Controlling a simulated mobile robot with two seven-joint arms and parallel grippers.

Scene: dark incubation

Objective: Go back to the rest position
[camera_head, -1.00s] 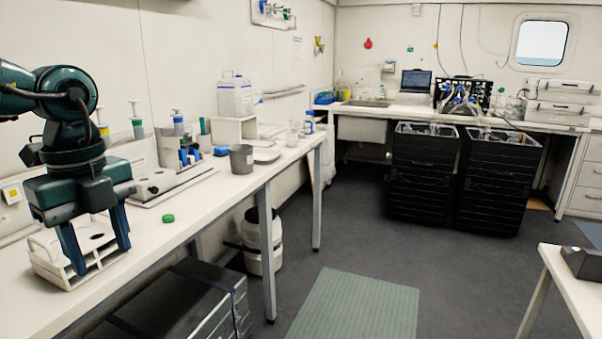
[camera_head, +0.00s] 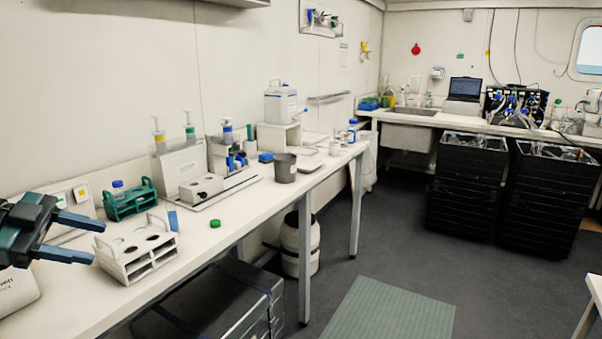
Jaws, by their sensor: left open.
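My left gripper (camera_head: 98,241) comes in at the left edge, its two blue fingers apart with nothing between them. It is over the left part of the long white bench (camera_head: 75,308), to the left of a white rack (camera_head: 136,262) with round holes. The fingertips appear close to the rack's left side in the picture; I cannot tell the exact gap. My right gripper is not in view.
A teal rack (camera_head: 131,204) with a blue-capped bottle stands behind the white rack. A green cap (camera_head: 215,223) lies to its right, and a grey cup (camera_head: 285,168) stands farther along. Black crates (camera_head: 466,190) stand on the floor; the floor around the green mat (camera_head: 390,312) is clear.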

